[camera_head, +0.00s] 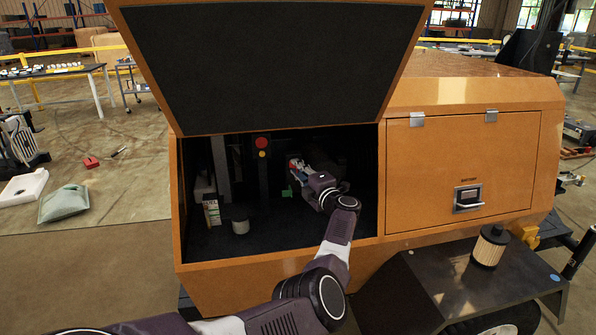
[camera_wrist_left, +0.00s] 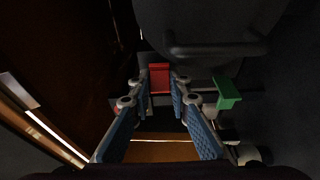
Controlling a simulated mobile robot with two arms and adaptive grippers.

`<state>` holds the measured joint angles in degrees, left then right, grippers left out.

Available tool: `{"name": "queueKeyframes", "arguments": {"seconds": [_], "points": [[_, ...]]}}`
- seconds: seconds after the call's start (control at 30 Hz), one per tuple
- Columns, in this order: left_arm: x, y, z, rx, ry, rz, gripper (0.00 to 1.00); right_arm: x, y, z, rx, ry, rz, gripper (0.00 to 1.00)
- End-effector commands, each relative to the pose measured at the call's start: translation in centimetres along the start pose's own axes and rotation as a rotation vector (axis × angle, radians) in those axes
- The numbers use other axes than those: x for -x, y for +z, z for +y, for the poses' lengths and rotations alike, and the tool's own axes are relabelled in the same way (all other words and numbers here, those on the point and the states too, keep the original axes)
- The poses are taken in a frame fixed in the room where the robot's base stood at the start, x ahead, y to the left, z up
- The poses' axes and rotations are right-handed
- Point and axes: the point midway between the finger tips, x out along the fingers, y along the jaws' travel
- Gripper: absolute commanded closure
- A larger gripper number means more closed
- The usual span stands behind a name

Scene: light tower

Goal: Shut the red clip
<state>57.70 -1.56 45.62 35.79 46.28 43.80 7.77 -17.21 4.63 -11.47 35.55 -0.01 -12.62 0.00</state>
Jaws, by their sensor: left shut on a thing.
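The red clip (camera_wrist_left: 160,77) shows in the left wrist view between the tips of my left gripper (camera_wrist_left: 158,82). In the head view my left gripper (camera_head: 298,168) reaches into the dark open compartment of the orange machine; the fingertips are small there and the clip cannot be made out clearly. A green clip (camera_wrist_left: 228,92) stands to the right of the fingers in the wrist view, and it also shows in the head view (camera_head: 287,191). My right gripper is not in view.
A raised lid (camera_head: 275,65) hangs above the compartment. Inside are a post with a red button (camera_head: 262,143), a filter-like can (camera_head: 240,221) and a small carton (camera_head: 212,213) at left. A large dark rounded housing (camera_wrist_left: 205,30) lies just beyond the fingers.

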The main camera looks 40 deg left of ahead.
Motion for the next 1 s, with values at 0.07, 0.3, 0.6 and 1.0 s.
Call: {"name": "queueKeyframes", "arguments": {"seconds": [0.07, 0.3, 0.6, 1.0], "points": [[0.0, -0.1, -0.2, 0.000, -0.002, 0.001, 1.00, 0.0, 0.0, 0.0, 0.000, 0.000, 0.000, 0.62], [0.0, -0.1, -0.1, 0.000, -0.001, 0.001, 0.65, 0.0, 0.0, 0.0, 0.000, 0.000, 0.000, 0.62], [0.4, 0.1, -0.1, 0.000, -0.001, -0.001, 0.65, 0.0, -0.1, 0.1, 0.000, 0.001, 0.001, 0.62], [5.0, 0.0, -0.2, 0.001, -0.002, -0.001, 0.65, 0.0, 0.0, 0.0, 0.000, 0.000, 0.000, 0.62]]}}
